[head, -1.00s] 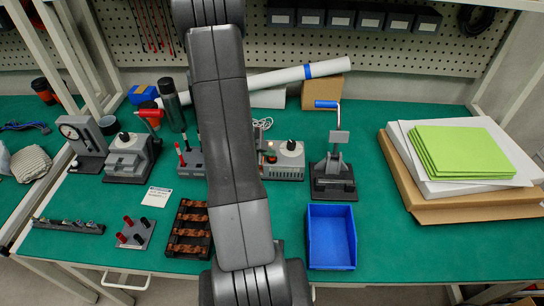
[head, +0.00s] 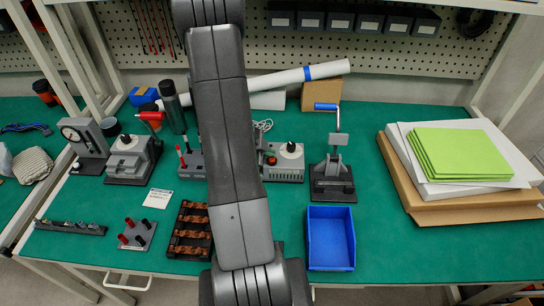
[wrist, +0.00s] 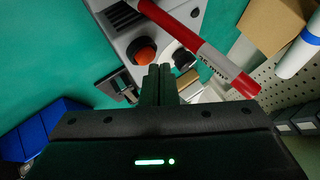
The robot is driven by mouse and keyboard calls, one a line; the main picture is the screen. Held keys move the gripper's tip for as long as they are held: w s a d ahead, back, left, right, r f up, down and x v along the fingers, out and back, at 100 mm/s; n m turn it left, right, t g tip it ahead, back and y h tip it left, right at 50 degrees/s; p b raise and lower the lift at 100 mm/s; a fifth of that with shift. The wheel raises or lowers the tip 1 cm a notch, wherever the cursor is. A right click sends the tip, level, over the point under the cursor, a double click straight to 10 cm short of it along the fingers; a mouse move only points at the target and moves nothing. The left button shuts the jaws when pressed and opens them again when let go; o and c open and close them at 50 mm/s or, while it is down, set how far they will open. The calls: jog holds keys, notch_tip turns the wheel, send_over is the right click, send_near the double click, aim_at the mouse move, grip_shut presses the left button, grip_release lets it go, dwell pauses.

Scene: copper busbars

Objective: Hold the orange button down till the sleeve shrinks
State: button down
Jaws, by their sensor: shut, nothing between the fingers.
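The orange button (wrist: 141,50) is a round cap in a dark collar on a grey box (wrist: 118,18). In the head view the box (head: 290,172) stands behind my arm, with a small red-orange spot (head: 272,160) on it. My gripper (wrist: 159,70) is shut and empty, its fingertips just to the lower right of the button in the wrist view. I cannot tell whether they touch it. A red bar with a grey printed band (wrist: 195,40) crosses above the box in the wrist view; I cannot tell if it is the sleeve. In the head view my arm hides the gripper.
A lever press (head: 332,178) stands right of the box, and a blue bin (head: 331,238) is in front. A rack of copper pieces (head: 189,232) lies left of my arm. Green sheets (head: 462,153) lie stacked at right. The green table is clear between bin and sheets.

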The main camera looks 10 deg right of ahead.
jog(key=shift+r, duration=0.45)
jog(key=shift+p, duration=0.3)
notch_tip(320, 180, up, 5)
jog(key=p, duration=0.5)
jog(key=shift+f, duration=0.15)
notch_tip(320, 180, down, 2)
jog(key=shift+f+b, duration=0.1)
jog(key=shift+b, duration=1.1)
jog(key=b, duration=0.2)
jog(key=shift+f+b, duration=0.2)
jog(key=shift+b, duration=0.15)
jog(key=shift+b, duration=0.45)
